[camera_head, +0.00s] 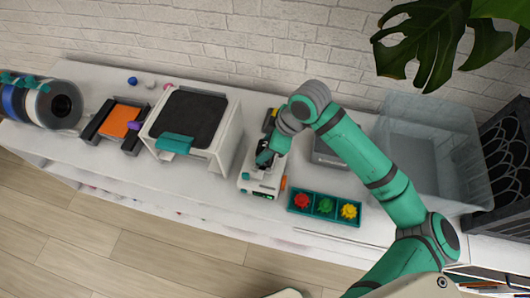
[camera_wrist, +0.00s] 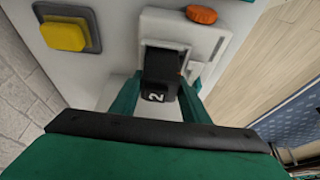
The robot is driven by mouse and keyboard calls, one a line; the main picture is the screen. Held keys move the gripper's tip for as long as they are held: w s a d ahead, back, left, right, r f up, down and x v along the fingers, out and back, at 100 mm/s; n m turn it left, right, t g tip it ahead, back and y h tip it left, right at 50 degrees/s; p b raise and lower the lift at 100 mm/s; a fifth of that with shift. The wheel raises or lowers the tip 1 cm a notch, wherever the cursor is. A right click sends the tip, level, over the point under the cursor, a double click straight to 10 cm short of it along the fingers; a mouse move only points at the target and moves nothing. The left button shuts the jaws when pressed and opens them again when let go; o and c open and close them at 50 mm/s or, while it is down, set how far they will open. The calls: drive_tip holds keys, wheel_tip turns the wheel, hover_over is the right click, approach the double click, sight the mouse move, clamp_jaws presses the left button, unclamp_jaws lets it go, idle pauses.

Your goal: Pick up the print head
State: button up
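The print head, a black block marked with a white "2" (camera_wrist: 158,85), sits at a slot in a white machine (camera_wrist: 118,55). In the wrist view my gripper (camera_wrist: 160,92) has one teal finger on each side of the block. The fingers look apart, with a narrow gap at the left side of the block; contact on the right is hard to tell. In the head view my gripper (camera_head: 264,157) is down over the white machine (camera_head: 249,184) and hides most of the block.
A white frame with a dark top (camera_head: 188,115) stands close to the left. A teal tray (camera_head: 324,220) with red, green and yellow pieces lies at the front right. A clear bin (camera_head: 428,150) stands further right. The wrist view shows a yellow button (camera_wrist: 66,36) and orange knob (camera_wrist: 201,15).

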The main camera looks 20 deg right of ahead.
drive_tip(key=c, duration=0.6)
drive_tip(key=shift+r, duration=0.1)
drive_tip(key=shift+r, duration=0.45)
wheel_tip(320, 180, up, 2)
drive_tip(key=shift+r, duration=0.1)
drive_tip(key=s+r, duration=0.3)
drive_tip(key=s, duration=0.1)
drive_tip(key=s+a+r, duration=0.1)
drive_tip(key=s+r, duration=0.2)
drive_tip(key=s, duration=0.2)
drive_tip(key=s+a+r, duration=0.1)
drive_tip(key=s+r, duration=0.2)
drive_tip(key=s, duration=0.2)
drive_tip(key=shift+a+r, duration=0.1)
drive_tip(key=shift+r, duration=0.3)
